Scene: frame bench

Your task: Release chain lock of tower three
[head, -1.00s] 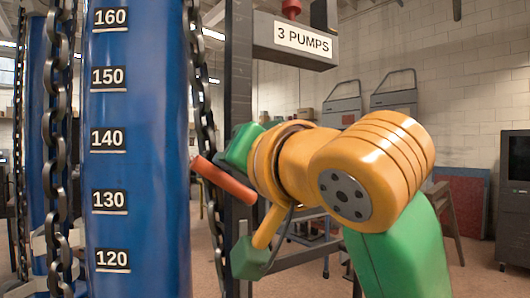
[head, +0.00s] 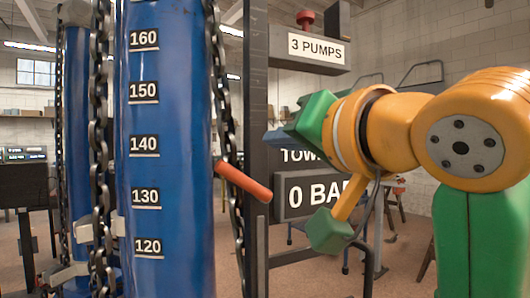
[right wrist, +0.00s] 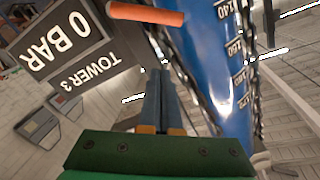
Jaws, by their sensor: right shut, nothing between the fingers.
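The blue tower (head: 180,100) carries white level marks from 120 to 160 and stands left of centre. A dark chain (head: 222,100) hangs along its right side. An orange-red lever handle (head: 243,182) sticks out by that chain, sloping down to the right. It also shows at the top of the right wrist view (right wrist: 145,14). My right gripper (head: 272,140) is to the right of the lever and a little above it, apart from it. In the right wrist view its fingers (right wrist: 160,80) are together and empty. My left gripper is out of view.
A sign reading TOWER 3 and 0 BAR (right wrist: 65,42) is behind my right gripper. A dark post (head: 256,80) stands beside the tower, with a 3 PUMPS box (head: 310,65) and red knob (head: 305,18) above. Another chain (head: 98,130) hangs left.

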